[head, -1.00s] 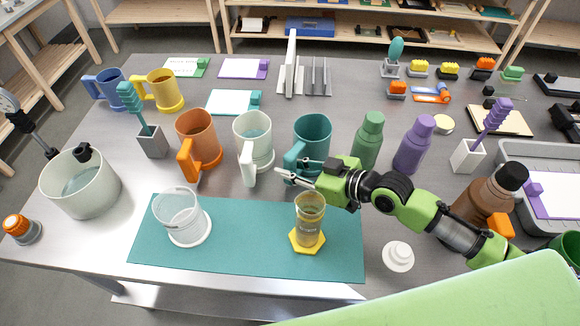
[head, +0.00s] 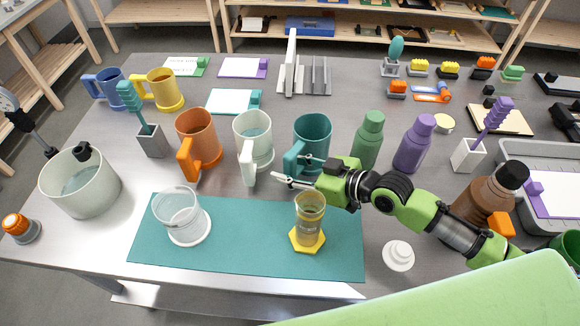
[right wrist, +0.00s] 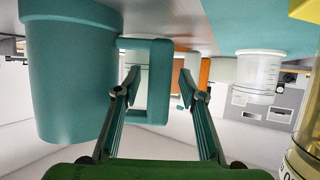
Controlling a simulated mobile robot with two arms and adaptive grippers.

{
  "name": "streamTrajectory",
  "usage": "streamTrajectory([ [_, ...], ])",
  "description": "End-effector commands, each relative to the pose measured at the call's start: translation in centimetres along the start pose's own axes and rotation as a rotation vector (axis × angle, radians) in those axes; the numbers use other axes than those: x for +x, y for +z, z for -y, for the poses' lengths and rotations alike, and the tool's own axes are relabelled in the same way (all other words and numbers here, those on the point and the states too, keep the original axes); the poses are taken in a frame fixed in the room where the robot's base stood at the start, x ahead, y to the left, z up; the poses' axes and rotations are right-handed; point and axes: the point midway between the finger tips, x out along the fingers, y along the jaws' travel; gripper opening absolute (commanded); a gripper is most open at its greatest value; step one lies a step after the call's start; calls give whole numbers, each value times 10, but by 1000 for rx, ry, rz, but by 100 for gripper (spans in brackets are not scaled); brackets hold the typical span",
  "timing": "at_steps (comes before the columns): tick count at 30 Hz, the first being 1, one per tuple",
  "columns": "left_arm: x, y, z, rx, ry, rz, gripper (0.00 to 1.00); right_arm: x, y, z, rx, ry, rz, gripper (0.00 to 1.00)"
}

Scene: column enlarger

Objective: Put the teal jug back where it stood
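The teal jug (head: 314,138) stands upright on the grey table, between the white jug (head: 256,139) and the green bottle (head: 368,140). Its handle points toward the front left. My right gripper (head: 290,167) is at the handle, its fingers spread. In the right wrist view the teal jug (right wrist: 70,75) fills the left side, and its handle (right wrist: 157,82) lies between the two open fingers (right wrist: 158,95), with a gap on the right. I cannot tell whether the left finger touches it. My left gripper is not in view.
An orange jug (head: 199,138) stands further left. In front lies a teal mat (head: 262,243) bearing a clear beaker (head: 181,215) and a yellow-based glass (head: 309,220). A purple bottle (head: 414,145) stands right of the green one, close to my right arm.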

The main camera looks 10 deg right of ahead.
Motion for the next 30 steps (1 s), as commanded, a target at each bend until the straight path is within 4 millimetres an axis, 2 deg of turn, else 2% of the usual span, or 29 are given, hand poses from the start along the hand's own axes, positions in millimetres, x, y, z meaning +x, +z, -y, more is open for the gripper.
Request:
streamTrajectory([
  [8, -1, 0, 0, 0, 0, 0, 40, -3, -1, 0, -2, 1, -1, 38],
  [30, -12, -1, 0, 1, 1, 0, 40, -33, -1, 0, -2, 1, -1, 38],
])
